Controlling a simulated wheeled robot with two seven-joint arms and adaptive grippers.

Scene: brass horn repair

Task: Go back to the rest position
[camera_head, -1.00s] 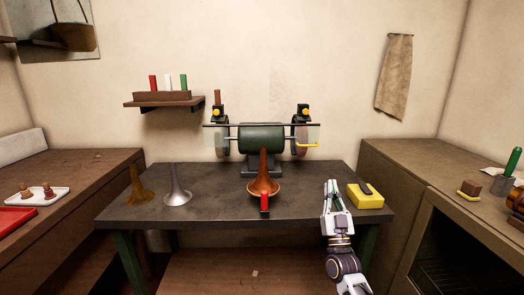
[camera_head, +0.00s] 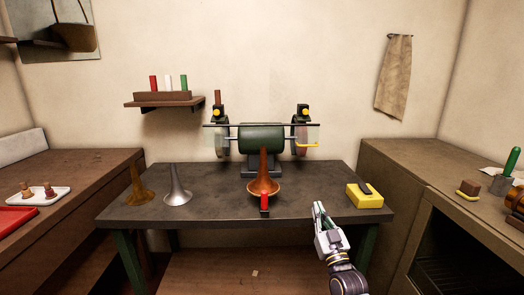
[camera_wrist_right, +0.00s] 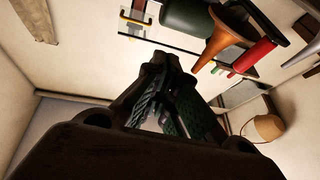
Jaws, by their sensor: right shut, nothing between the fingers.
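My right gripper (camera_head: 319,208) is shut and empty at the front right of the dark workbench (camera_head: 225,211). Its fingers also show in the right wrist view (camera_wrist_right: 165,75). It is right of a copper-coloured horn bell (camera_head: 264,178), apart from it, and left of a yellow block (camera_head: 364,197). The copper bell stands at the bench's middle with a red piece (camera_head: 264,204) in front of it; both also show in the wrist view. My left gripper is not in view.
A green two-wheeled grinder (camera_head: 261,139) stands at the back of the bench. A silver bell (camera_head: 177,188) and a brass bell (camera_head: 138,185) stand at left. Side counters hold a white tray (camera_head: 38,197) and a red tray (camera_head: 14,219).

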